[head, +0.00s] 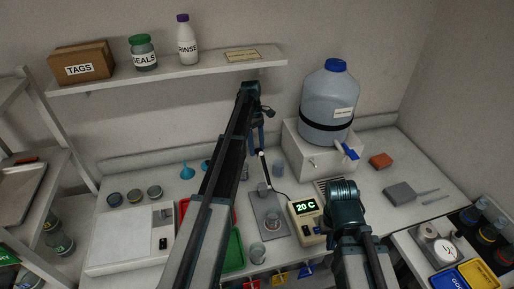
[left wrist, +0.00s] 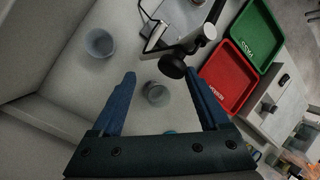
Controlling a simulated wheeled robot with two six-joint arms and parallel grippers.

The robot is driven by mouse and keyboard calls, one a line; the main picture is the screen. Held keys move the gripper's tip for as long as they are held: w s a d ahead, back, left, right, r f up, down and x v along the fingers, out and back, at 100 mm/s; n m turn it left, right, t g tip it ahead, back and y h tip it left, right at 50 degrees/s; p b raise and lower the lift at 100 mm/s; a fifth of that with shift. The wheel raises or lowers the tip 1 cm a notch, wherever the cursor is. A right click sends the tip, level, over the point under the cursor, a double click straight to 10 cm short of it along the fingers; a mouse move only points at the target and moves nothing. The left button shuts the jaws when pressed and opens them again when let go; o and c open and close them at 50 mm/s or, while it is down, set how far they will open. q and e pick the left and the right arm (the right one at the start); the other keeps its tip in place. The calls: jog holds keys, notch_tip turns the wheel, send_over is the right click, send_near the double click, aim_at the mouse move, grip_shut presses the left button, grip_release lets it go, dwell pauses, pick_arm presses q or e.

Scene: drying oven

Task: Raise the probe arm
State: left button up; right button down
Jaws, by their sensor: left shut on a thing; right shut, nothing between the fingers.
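The probe arm (head: 263,168) is a pale rod with a dark upper end, rising from the grey stand plate (head: 262,203). In the left wrist view its pale end with a round black knob (left wrist: 172,66) lies at the fingertips.
A large blue-capped water jug (head: 329,103) stands on a white box (head: 298,155) at the back right. A grey cup (head: 278,169) is behind the plate. A green tray (head: 235,252) lies left of it. A shelf (head: 180,75) hangs above the bench.

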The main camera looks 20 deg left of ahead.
pick_arm(q)
jog(key=shift+o, duration=0.4)
jog(key=shift+w+a+f, duration=0.1)
jog(key=shift+w, duration=0.1)
jog(key=shift+s, duration=0.15)
jog(key=s+d+r+p, duration=0.2)
jog(key=s, duration=0.5)
jog(key=s+d+r+p, duration=0.3)
jog(key=s, duration=0.5)
jog(key=shift+d, duration=0.3)
